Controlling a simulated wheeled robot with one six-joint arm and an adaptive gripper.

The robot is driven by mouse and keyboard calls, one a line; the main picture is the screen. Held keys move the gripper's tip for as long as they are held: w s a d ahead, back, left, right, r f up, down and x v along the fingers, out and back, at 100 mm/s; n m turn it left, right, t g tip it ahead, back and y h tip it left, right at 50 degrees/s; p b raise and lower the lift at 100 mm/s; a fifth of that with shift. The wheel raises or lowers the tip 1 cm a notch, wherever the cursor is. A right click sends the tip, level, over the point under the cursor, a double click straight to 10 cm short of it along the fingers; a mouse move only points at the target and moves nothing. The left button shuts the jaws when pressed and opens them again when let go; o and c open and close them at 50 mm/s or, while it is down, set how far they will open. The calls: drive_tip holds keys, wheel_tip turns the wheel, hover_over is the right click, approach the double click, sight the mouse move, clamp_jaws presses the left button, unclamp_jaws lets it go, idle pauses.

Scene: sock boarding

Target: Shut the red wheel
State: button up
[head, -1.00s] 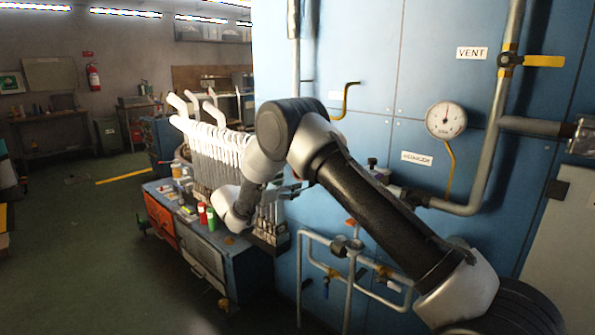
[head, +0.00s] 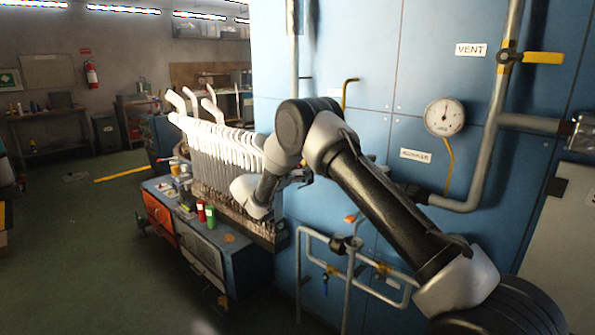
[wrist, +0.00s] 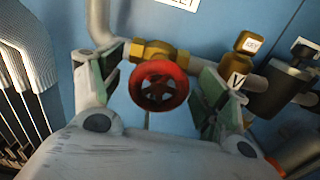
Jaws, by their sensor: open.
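The red wheel (wrist: 159,86) shows in the wrist view, face-on, on a brass valve body (wrist: 152,51) set in a grey pipe. My gripper (wrist: 158,66) is open, with one finger to the left of the wheel and one to the right. The wheel appears between the fingers with gaps on both sides; I cannot tell how far ahead of the fingertips it is.
A brass fitting (wrist: 238,64) with a tag and a dark cylindrical part (wrist: 279,88) are close right of the gripper. White hooked forms (head: 215,145) stand on the left bench. A gauge (head: 444,117) and a yellow-handled valve (head: 530,58) are on the blue wall.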

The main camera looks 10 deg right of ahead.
drive_tip(key=c, duration=1)
drive_tip(key=shift+c, duration=0.2)
